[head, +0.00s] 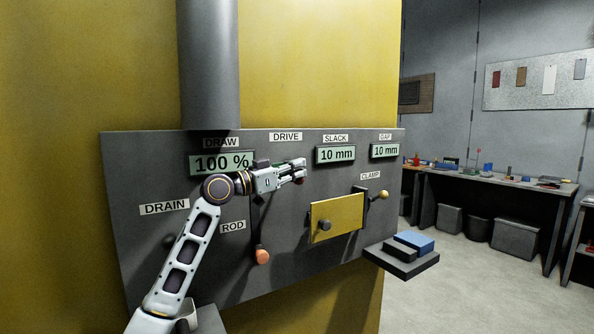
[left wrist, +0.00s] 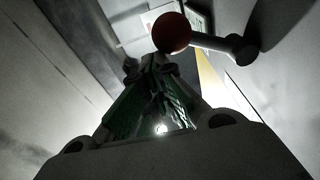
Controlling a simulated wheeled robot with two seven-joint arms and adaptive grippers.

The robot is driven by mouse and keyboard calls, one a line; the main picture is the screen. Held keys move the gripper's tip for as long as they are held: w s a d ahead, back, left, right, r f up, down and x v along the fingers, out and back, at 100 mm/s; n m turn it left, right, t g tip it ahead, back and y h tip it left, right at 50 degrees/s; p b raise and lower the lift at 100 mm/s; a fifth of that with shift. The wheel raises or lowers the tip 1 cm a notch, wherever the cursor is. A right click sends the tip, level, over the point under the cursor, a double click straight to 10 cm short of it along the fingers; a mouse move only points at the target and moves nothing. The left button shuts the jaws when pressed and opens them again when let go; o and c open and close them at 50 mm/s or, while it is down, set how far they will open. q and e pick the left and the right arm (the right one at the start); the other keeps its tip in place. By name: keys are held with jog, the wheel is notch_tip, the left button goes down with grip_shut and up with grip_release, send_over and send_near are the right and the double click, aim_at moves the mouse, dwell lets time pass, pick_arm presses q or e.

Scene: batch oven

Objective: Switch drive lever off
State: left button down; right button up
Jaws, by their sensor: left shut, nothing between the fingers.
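The panel (head: 300,265) carries a DRIVE label (head: 285,137) at its top middle. The drive lever sits below the label, mostly hidden behind my left gripper (head: 302,170); a bit of its red knob (head: 299,181) shows at the fingertips. In the left wrist view the red ball knob (left wrist: 172,32) is clear, on a grey arm (left wrist: 215,44) running right to its pivot. My left gripper's fingers (left wrist: 150,65) are shut and empty, with their tips close beside the knob. I cannot tell whether they touch. My right gripper is not in view.
The orange-knobbed ROD lever (head: 262,256) hangs below my left wrist. A yellow plate (head: 337,215) and the CLAMP lever's yellow ball (head: 384,194) are to the right. A small shelf (head: 402,262) with a blue block (head: 415,241) juts out at the lower right. DRAW reads 100 %.

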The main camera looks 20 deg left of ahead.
pick_arm(q)
notch_tip(320, 180, up, 10)
dwell(1.1)
dwell(0.6)
